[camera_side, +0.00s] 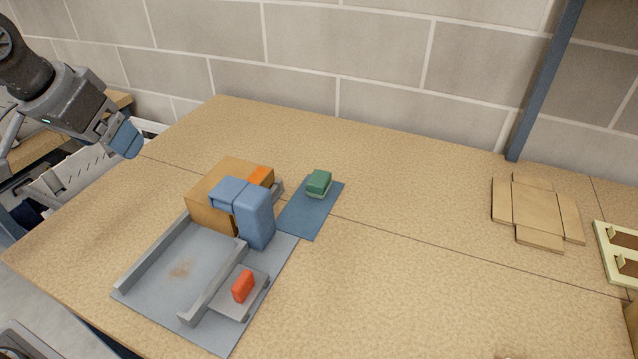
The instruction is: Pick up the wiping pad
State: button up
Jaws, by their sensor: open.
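The wiping pad appears to be the small green block with a paler underside (319,183). It lies on the far part of a flat dark blue mat (309,219), right of the grey fixture. My gripper (126,142) is at the upper left, raised near the table's left edge and well apart from the pad. Its blue fingers are seen from the side and the gap between them is hard to make out. Nothing shows held in it.
A grey fixture (140,297) with low rails and a brown smudge stands left of the mat. A tan box (209,205), a blue block (257,217) and a red-orange piece (243,287) are on it. Flat cardboard (533,205) lies right. The table's middle is clear.

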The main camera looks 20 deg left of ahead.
jog(key=w+d, duration=0.4)
jog(key=w, duration=0.8)
jog(key=g, duration=0.1)
send_over(319, 178)
jog(key=f, duration=1.3)
jog(key=s+f, duration=0.1)
jog(key=f, duration=0.6)
jog(key=shift+f, duration=0.1)
jog(key=x, duration=0.2)
jog(key=s+x, duration=0.1)
jog(key=x, duration=0.1)
jog(key=shift+w+f, duration=0.1)
jog(key=shift+f, duration=0.4)
jog(key=shift+w+a+f, duration=0.1)
jog(key=shift+w+f, duration=0.15)
jog(key=shift+f, duration=0.25)
jog(key=shift+c, duration=0.3)
jog(key=c, duration=1)
